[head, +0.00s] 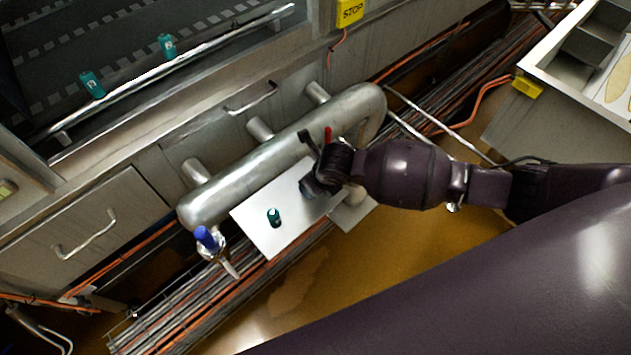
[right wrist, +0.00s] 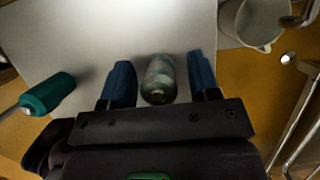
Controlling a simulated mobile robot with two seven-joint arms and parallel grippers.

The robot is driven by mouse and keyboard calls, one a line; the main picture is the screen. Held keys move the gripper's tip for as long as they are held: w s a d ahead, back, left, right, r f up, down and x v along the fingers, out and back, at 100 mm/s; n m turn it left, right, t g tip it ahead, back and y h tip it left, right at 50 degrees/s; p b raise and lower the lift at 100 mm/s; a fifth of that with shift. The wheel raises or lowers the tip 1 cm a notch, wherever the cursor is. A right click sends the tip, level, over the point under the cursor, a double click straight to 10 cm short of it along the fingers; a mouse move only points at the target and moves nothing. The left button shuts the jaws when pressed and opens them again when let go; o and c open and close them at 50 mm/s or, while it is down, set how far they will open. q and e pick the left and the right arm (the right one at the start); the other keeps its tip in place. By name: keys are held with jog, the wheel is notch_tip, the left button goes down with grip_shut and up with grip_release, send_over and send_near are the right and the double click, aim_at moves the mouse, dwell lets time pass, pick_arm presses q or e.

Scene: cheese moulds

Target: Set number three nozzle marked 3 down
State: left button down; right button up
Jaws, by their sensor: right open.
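My right gripper (head: 312,186) is low over a white board (head: 258,232). In the right wrist view the gripper (right wrist: 160,84) is open, with one blue finger on each side of a dark grey-green nozzle (right wrist: 158,72). Gaps show between this nozzle and both fingers. I cannot read a number on it, and the gripper hides it in the head view. A teal nozzle (head: 274,217) stands on the board left of the gripper; it also shows in the right wrist view (right wrist: 48,93). My left gripper is not in view.
Two teal nozzles (head: 92,85) (head: 166,46) with unclear white marks are on the dark belt behind a rail. A thick metal pipe (head: 270,150) runs behind the board. A blue-capped fitting (head: 208,238) stands left. A pale cup (right wrist: 250,25) is beside the board.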

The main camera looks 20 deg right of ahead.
jog(key=shift+r, duration=0.4)
pick_arm(q)
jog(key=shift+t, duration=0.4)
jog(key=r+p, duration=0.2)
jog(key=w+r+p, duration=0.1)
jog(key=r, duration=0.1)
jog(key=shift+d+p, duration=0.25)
jog(key=shift+p, duration=0.15)
pick_arm(e)
jog(key=v, duration=1.1)
jog(key=shift+r, duration=0.25)
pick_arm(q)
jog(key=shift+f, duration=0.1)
pick_arm(e)
jog(key=shift+s, duration=0.1)
